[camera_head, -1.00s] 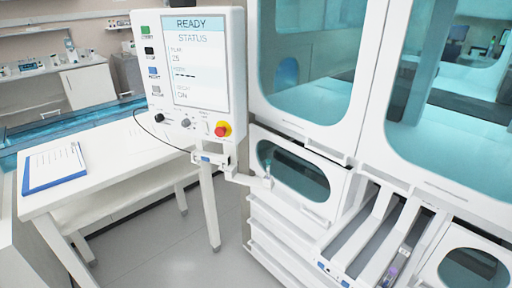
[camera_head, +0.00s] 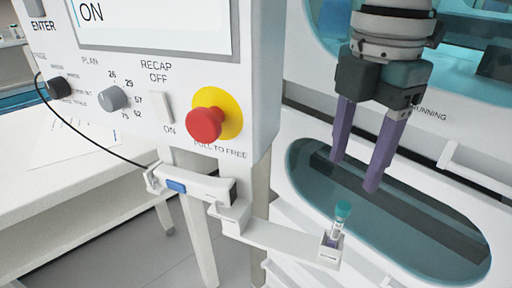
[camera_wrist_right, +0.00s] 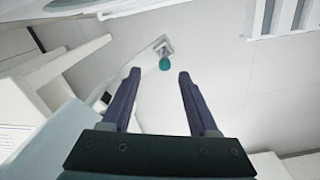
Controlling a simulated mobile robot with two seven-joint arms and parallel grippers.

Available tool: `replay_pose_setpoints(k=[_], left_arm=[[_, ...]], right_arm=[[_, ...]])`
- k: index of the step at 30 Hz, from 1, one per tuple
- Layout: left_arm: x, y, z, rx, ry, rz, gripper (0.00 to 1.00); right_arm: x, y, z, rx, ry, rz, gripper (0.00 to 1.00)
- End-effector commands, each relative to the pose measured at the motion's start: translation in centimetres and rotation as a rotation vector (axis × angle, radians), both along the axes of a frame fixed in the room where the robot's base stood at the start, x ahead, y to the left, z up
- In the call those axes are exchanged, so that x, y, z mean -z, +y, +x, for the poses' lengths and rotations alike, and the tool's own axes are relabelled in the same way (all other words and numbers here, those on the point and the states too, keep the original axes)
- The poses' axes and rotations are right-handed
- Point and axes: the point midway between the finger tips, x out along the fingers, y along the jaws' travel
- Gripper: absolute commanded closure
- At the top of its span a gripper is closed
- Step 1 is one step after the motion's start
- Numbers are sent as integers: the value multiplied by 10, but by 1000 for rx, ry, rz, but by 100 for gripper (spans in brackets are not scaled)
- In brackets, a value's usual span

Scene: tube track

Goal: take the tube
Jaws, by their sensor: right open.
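The tube (camera_head: 340,220) has a teal cap and a clear body with a pale label. It stands roughly upright in a small white holder (camera_head: 330,252) at the end of a bracket arm. My right gripper (camera_head: 354,176) has purple fingers and is open and empty, above the tube and apart from it. In the right wrist view, the tube's teal cap (camera_wrist_right: 165,64) shows beyond the fingertips, between the two fingers (camera_wrist_right: 157,76). The tube's lower end is hidden in the holder. My left gripper is not in view.
A control panel (camera_head: 150,70) with knobs, a switch and a red emergency button (camera_head: 206,122) stands left of the gripper. A handheld unit on a cable hangs below it. The white machine with an oval window (camera_head: 440,235) is close behind the tube. A white table (camera_head: 60,185) is at left.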

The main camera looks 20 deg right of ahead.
Motion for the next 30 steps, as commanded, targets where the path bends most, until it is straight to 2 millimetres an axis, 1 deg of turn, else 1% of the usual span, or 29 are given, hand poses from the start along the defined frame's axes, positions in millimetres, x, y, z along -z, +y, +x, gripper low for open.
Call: replay_pose_setpoints(k=[1,3,8,11,15,18,26,30], left_arm=[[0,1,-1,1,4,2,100],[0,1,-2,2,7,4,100],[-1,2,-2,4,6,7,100],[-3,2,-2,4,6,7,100],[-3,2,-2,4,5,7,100],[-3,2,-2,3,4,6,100],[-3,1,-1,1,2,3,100],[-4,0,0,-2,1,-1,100]], right_arm=[[8,0,-2,0,5,0,40],[18,1,-1,1,4,1,40],[32,1,-1,0,0,0,40],[44,3,-3,-1,1,2,40],[68,5,-5,2,1,0,40],[78,5,-5,0,0,0,40],[81,5,-4,-1,-4,0,40],[81,5,-4,-1,-4,0,54]])
